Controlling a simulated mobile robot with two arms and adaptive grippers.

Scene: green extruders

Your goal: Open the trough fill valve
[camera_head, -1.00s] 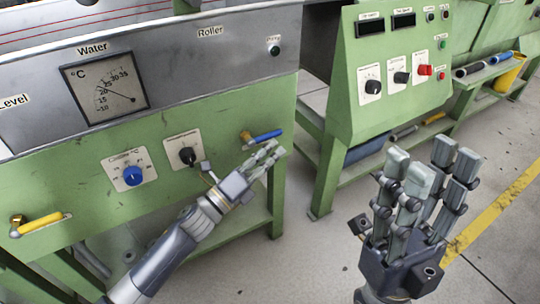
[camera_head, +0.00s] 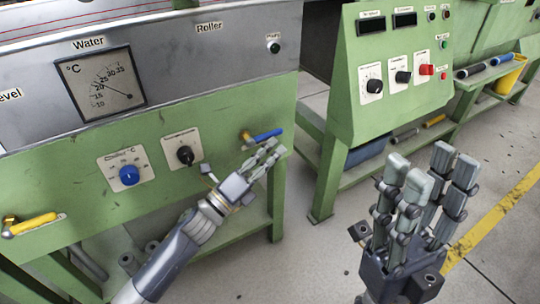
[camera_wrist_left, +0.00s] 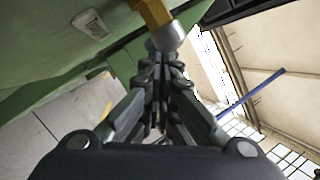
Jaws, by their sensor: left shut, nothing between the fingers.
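A brass valve with a blue lever handle (camera_head: 264,134) sits at the right end of the green machine front. Its handle points right. A second brass valve with a yellow handle (camera_head: 36,224) is at the far left of that front. My left gripper (camera_head: 270,150) is shut and empty, with its fingertips just below the blue handle. In the left wrist view, the closed fingers (camera_wrist_left: 160,75) point at a brass fitting (camera_wrist_left: 154,12) with a silvery end; contact cannot be told. My right gripper (camera_head: 430,172) is open and empty, raised over the floor, away from both valves.
A blue knob (camera_head: 129,175) and a black knob (camera_head: 185,155) are left of my left gripper. A water temperature gauge (camera_head: 100,82) is above. A green control cabinet (camera_head: 350,120) stands to the right across a gap. The floor there is clear.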

